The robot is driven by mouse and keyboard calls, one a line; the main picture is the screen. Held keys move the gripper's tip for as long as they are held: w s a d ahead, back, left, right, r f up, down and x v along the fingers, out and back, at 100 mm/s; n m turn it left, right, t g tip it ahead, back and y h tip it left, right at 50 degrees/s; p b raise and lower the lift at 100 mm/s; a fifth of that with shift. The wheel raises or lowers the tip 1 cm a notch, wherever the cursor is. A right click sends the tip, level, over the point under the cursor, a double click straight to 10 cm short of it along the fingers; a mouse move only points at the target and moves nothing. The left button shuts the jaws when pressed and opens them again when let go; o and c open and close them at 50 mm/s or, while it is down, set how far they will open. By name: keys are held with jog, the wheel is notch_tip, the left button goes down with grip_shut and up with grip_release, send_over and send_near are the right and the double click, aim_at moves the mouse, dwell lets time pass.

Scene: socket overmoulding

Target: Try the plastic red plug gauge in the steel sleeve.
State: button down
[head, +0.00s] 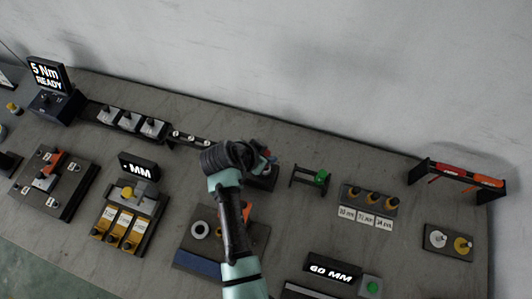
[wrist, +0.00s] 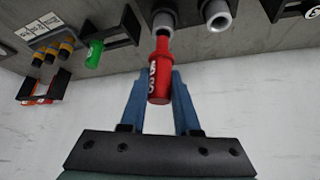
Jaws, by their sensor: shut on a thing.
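My gripper (wrist: 160,82) has blue fingers and is shut on the red plug gauge (wrist: 160,78), which has white lettering on its thick body. The gauge's narrow end points away from my gripper toward a grey metallic sleeve (wrist: 163,18). The narrow end overlaps the sleeve's mouth in the wrist view; I cannot tell whether it is inside. A second grey sleeve (wrist: 217,14) is just to the right. I cannot tell by look which is steel. In the head view, my gripper (head: 268,158) is over a dark stand (head: 263,180), and my arm hides most of the area.
A green gauge (head: 322,177) sits on a small black rack right of my gripper. Bare table lies between these fixtures.

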jog(key=shift+f+b, duration=1.55)
jog(key=shift+f, duration=0.25)
dwell(1.3)
jog(key=shift+r, duration=0.15)
dwell(0.8)
jog(key=shift+r+p, duration=1.6)
jog(key=shift+r, duration=0.1)
jog(key=shift+r, duration=0.15)
jog(key=shift+r+p, duration=2.15)
jog(key=shift+r, duration=0.2)
